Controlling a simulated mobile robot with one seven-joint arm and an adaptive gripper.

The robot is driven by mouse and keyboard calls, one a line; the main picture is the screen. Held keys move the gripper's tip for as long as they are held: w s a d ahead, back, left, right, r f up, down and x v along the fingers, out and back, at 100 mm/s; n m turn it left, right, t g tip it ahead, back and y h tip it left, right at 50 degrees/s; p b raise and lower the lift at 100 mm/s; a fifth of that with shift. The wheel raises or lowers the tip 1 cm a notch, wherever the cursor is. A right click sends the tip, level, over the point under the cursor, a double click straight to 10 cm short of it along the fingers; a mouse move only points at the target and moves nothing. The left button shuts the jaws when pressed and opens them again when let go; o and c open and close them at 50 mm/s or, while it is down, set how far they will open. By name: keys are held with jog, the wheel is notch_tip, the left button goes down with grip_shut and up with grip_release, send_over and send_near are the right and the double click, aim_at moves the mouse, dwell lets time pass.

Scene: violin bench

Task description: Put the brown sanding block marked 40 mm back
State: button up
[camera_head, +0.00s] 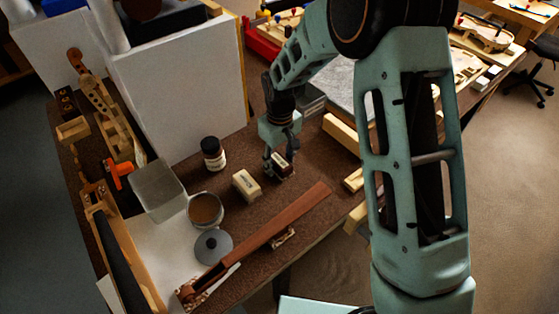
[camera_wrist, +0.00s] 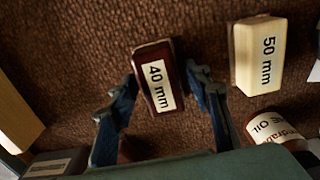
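The brown sanding block (camera_wrist: 160,78), dark red-brown with a white label reading 40 mm, lies between the two fingers of my gripper (camera_wrist: 159,74) in the wrist view. In the head view the block (camera_head: 284,170) shows low between the fingers of my gripper (camera_head: 280,160), at or just above the brown bench top. I cannot tell whether it touches the bench. A cream block (camera_wrist: 260,55) marked 50 mm sits to its right in the wrist view and to its left in the head view (camera_head: 246,185).
A dark labelled bottle (camera_head: 213,154), an open round tin (camera_head: 206,210) and its grey lid (camera_head: 213,247) stand left. A long reddish-brown wooden strip (camera_head: 280,230) lies in front. Pale wood pieces (camera_head: 341,133) lie right, and a white panel (camera_head: 180,90) stands behind.

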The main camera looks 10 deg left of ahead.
aim_at(280, 161)
notch_tip(280, 161, up, 12)
jog(key=p, duration=0.1)
jog(key=shift+r, duration=0.2)
dwell(0.4)
dwell(0.4)
